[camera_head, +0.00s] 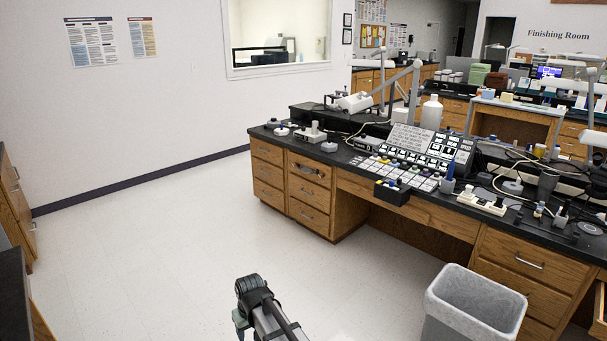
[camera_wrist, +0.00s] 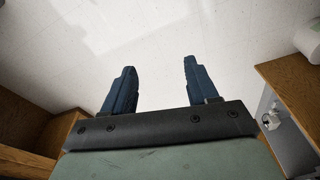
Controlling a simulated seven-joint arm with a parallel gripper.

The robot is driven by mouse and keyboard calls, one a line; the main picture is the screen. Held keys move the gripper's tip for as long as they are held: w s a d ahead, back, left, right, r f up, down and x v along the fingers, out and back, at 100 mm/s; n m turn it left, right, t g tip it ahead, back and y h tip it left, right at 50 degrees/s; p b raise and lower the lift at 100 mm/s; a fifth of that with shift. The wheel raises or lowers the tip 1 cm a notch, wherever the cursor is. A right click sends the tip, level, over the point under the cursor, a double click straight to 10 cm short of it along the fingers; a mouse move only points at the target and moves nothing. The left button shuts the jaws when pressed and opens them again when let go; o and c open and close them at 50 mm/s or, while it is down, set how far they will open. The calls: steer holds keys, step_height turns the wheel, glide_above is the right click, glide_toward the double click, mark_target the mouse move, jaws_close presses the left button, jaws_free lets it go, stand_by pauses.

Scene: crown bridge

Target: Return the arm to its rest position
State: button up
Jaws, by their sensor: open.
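My gripper shows in the wrist view (camera_wrist: 157,88) with its two dark blue fingers spread apart and nothing between them. Behind the fingertips is pale floor or wall. In the head view my arm (camera_head: 265,310) shows at the bottom centre, over the open floor and left of the trash bin. The fingertips cannot be made out in that view.
A black-topped workbench (camera_head: 315,227) with wooden drawers, crowded with lab tools, stands at the right. A grey trash bin (camera_head: 474,300) stands in front of it. The floor (camera_head: 160,245) between the wall and bench is clear. Wooden cabinets (camera_head: 14,212) stand at the left edge.

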steer(key=s+d+f+m, duration=0.2)
steer(key=s+d+f, duration=0.1)
steer(key=d, duration=0.8)
steer(key=s+d+f+m+g+h, duration=0.1)
steer(key=s+d+f+m, duration=0.15)
steer(key=d, duration=0.85)
steer(key=s+d+f+m, duration=0.2)
steer(key=s+d+f, duration=0.1)
steer(key=d, duration=0.8)
steer(key=s+f+g, duration=0.3)
steer(key=s+f, duration=0.7)
steer(key=s, duration=0.4)
steer(key=s+f+g, duration=0.4)
steer(key=s+f, duration=0.7)
steer(key=s, duration=0.4)
